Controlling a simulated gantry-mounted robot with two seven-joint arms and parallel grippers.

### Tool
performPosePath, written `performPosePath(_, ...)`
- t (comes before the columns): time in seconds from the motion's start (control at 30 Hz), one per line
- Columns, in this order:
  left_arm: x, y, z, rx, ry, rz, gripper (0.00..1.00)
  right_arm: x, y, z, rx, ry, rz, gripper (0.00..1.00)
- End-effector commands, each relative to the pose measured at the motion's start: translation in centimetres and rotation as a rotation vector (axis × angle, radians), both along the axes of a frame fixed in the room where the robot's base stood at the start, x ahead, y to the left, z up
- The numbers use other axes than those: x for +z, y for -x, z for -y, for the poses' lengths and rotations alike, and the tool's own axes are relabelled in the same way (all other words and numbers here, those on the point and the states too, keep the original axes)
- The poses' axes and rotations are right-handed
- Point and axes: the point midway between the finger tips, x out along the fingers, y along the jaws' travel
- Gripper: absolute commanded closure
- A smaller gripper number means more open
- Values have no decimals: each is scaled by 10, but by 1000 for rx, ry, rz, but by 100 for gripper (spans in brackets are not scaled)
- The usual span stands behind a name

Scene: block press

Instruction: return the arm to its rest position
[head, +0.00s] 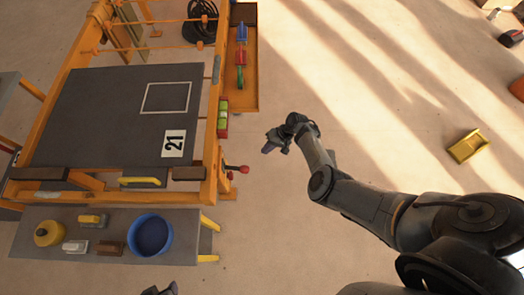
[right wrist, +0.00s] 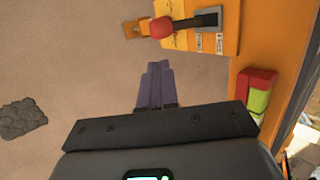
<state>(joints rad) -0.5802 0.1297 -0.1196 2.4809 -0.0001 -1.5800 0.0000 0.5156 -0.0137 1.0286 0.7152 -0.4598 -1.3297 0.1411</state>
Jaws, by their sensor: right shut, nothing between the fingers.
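My right arm reaches in from the lower right of the head view. Its gripper (head: 268,147) hangs over bare floor, just right of the orange press frame (head: 212,120). In the right wrist view its purple fingers (right wrist: 157,84) are pressed together with nothing between them. The red-knobbed lever (head: 238,169) on the press's side is near the gripper but apart from it. The lever's red knob (right wrist: 161,27) also shows at the top of the right wrist view. A small part of my left gripper (head: 162,290) shows at the bottom edge of the head view; its jaw state is unclear.
The press carries a dark board (head: 105,110) marked 21. An orange tray (head: 243,95) holds coloured blocks; red and green blocks (head: 223,118) sit on the frame's side. A bench (head: 190,225) holds a blue bowl (head: 150,234). Floor around the right arm is largely clear.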

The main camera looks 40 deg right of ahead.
Motion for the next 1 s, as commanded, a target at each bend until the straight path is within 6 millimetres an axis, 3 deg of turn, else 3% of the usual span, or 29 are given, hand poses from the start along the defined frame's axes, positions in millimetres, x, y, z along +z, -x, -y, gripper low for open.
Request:
performPosePath(0.6,4,0,4,10,16,0,57,6,2,4,0,0,0,100)
performPosePath(0.73,4,0,4,10,16,0,57,-1,10,4,0,0,-14,100)
performPosePath(0.87,4,0,3,9,14,-1,57,-23,42,6,-1,2,-64,100)
performPosePath(1.0,4,0,3,6,10,-1,57,-62,108,12,26,31,-163,100)
